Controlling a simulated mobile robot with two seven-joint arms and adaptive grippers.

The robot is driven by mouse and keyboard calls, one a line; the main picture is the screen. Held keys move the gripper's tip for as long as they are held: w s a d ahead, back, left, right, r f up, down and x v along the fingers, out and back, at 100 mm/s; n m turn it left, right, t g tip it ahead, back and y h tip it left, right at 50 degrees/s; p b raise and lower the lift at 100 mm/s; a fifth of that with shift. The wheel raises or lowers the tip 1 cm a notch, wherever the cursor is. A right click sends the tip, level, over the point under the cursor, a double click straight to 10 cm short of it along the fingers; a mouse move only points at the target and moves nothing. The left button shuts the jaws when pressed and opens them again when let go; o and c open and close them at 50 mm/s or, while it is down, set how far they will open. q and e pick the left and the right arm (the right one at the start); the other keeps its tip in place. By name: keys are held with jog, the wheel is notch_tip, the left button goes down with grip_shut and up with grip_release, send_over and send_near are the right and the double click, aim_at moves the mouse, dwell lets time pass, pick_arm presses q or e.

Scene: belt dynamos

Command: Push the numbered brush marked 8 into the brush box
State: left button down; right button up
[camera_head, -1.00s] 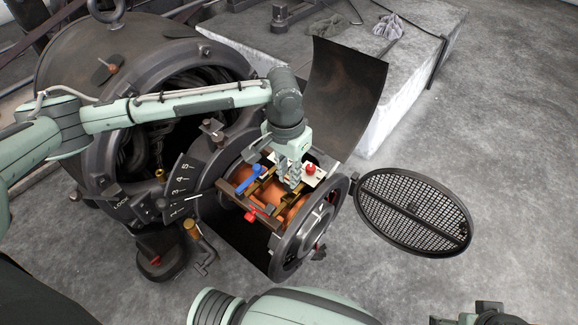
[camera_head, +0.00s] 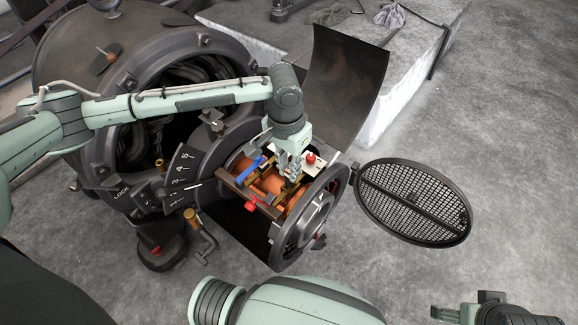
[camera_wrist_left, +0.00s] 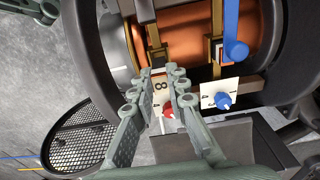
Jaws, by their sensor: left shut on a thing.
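The brush marked 8 (camera_wrist_left: 160,87) shows its pale numbered face between the fingers of my left gripper (camera_wrist_left: 157,76) in the left wrist view. The gripper is shut on it. A brass brush box (camera_wrist_left: 156,54) lies just beyond the fingertips, over the copper drum (camera_wrist_left: 185,38); the fingers partly hide where brush and box meet, so I cannot tell how deep the brush sits. In the head view my left gripper (camera_head: 290,172) points down into the open dynamo end. My right gripper (camera_head: 492,312) is partly cut off at the lower right edge.
Beside the gripper are a white plate with a red knob (camera_wrist_left: 168,113), one with a blue knob (camera_wrist_left: 222,101), and a blue lever (camera_wrist_left: 233,35). A red lever (camera_head: 262,203) is at the near side. A curved cover (camera_head: 345,85) and mesh door (camera_head: 415,203) stand open.

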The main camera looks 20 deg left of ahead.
pick_arm(q)
jog(key=shift+r+p, duration=0.1)
jog(key=shift+p, duration=0.5)
dwell(0.6)
jog(key=shift+p, duration=0.8)
dwell(0.3)
jog(key=shift+p, duration=0.7)
jog(key=shift+f, duration=2)
jog(key=c, duration=1.4)
grip_release()
jog(key=shift+f, duration=0.1)
jog(key=shift+c, duration=0.2)
